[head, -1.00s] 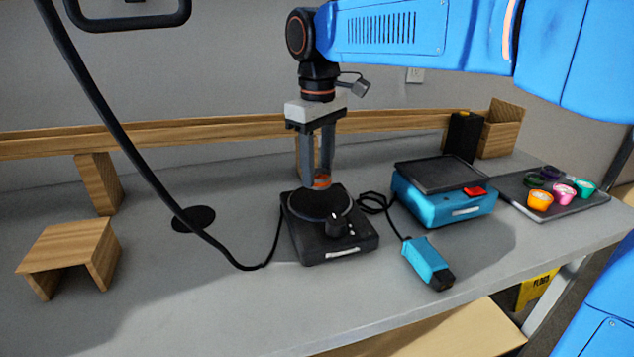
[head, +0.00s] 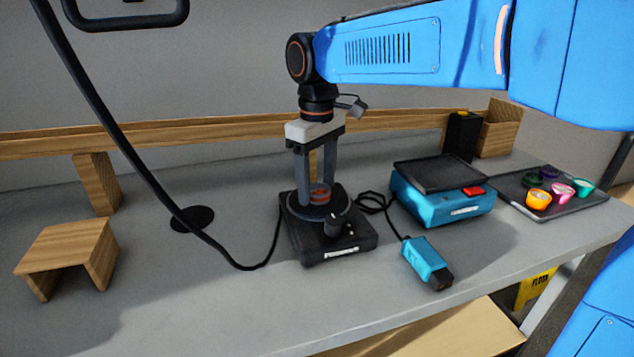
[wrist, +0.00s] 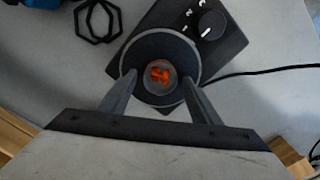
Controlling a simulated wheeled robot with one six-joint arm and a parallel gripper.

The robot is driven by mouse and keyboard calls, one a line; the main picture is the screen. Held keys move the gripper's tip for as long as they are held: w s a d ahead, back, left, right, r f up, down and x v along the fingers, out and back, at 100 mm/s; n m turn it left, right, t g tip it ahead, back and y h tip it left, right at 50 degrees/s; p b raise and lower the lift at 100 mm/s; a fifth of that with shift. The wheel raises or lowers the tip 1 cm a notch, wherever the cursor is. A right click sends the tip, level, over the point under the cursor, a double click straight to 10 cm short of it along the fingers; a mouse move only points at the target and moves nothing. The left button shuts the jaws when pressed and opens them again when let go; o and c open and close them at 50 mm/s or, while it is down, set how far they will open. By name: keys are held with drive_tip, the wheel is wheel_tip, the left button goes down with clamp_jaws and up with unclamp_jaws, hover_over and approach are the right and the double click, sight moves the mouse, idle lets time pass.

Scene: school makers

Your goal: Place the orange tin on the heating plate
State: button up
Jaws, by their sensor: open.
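The heating plate (head: 329,239) is a black box with a round dark top, a knob and a cable, standing mid-table in the head view.
A blue device with a dark top (head: 442,192) stands to the right. A blue handheld block (head: 427,262) lies before it. A dark tray (head: 560,206) holds several coloured cups at far right. A wooden stand (head: 70,252) is at left. A black cable (head: 130,166) hangs in front.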

sight(317, 187)
drive_tip(key=shift+r, duration=0.15)
wheel_tip(317, 187, up, 12)
idle(0.5)
